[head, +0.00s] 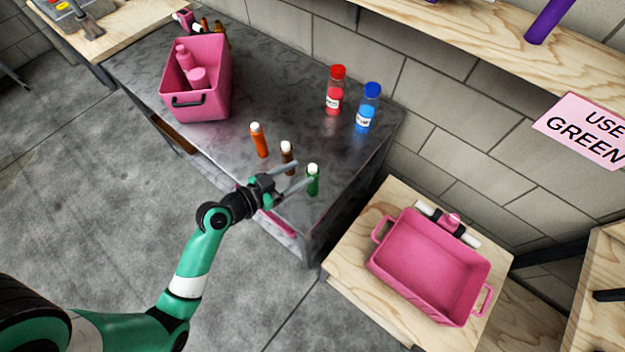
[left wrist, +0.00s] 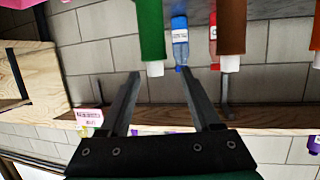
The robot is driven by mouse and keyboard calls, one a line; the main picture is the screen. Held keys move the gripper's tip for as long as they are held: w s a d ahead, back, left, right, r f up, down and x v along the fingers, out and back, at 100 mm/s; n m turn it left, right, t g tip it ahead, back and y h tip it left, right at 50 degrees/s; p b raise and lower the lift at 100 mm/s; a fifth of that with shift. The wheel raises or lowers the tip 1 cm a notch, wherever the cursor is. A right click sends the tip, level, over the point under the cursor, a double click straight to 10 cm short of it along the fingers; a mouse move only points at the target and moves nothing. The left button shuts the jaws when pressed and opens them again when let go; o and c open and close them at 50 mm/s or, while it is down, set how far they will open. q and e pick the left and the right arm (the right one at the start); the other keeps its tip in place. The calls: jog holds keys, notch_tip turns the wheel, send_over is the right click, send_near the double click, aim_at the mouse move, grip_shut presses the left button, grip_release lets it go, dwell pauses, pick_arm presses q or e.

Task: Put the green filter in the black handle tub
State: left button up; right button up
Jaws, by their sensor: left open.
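The green filter (head: 313,184), with a white cap, stands upright near the front right corner of the dark metal table. My left gripper (head: 304,172) is open and empty, its fingertips close to the filter in the head view. In the left wrist view, which is upside down, the green filter (left wrist: 150,28) lies just beyond the open fingers (left wrist: 160,75), in line with the gap. I cannot tell whether a finger touches it. The pink tub with a black handle (head: 168,95) stands at the table's back left with pink objects inside. My right gripper is not in view.
A brown filter (head: 287,155) stands close beside the gripper, and an orange filter (head: 260,142) farther left. Red (head: 335,92) and blue (head: 368,110) bottles stand behind. An empty pink tub with pink handles (head: 400,275) sits on the wooden table at right.

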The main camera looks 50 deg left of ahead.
aim_at(309, 170)
pick_arm(q)
jog(key=x, duration=0.5)
jog(key=shift+w+d+r, duration=0.1)
jog(key=shift+d+r, duration=0.15)
jog(key=shift+d, duration=0.1)
grip_shut()
dwell(0.9)
